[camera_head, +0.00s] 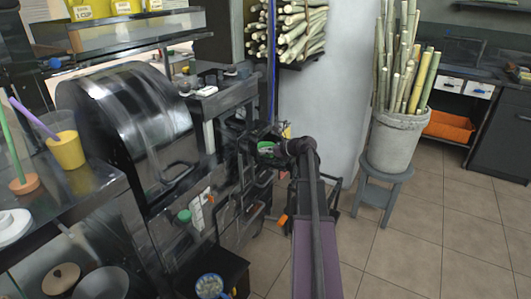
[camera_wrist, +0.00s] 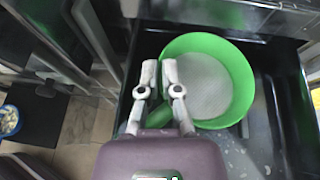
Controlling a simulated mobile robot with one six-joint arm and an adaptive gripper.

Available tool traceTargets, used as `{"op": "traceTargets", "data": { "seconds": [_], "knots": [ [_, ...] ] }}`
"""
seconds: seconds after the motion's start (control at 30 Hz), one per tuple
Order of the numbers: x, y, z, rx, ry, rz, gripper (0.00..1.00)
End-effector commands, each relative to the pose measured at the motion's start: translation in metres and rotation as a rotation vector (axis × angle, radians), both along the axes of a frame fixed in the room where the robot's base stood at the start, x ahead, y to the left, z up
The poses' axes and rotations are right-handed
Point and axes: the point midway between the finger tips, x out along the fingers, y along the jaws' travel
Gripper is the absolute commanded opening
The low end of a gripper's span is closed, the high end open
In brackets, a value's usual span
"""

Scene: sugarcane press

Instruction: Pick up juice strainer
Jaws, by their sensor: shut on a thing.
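The juice strainer (camera_wrist: 240,75) is a round green bowl with a pale mesh bottom. It sits over a black tray or basin in the wrist view, right of my fingers. My gripper (camera_wrist: 160,72) has its two pale fingers close together at the strainer's left side, shut on the strainer. A green part of it (camera_wrist: 157,112) shows between and behind the fingers. In the head view only a small green bit of the strainer (camera_head: 266,148) shows beside my gripper; my arm and the machine hide most of it.
The dark press machine (camera_head: 140,120) stands left of my arm. A bucket of cane stalks (camera_head: 395,140) stands on a grey stool (camera_head: 375,190) at right. Tiled floor (camera_head: 410,240) is open at lower right. A bin with a blue-rimmed bowl (camera_head: 209,286) is at the bottom.

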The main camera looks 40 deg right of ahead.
Motion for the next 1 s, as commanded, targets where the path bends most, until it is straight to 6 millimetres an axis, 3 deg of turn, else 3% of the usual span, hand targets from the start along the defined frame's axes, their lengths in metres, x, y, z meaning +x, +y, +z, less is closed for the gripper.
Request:
{"op": "traceTargets", "data": {
  "seconds": [0.43,0.67,1.0],
  "knots": [
    [0.0,-0.001,0.016,0.0,0.0,0.0,0.0],
    [0.0,-0.044,0.012,-0.001,0.001,-0.003,0.0],
    [-0.002,-0.041,0.054,0.0,0.0,0.0,0.0]
  ]
}}
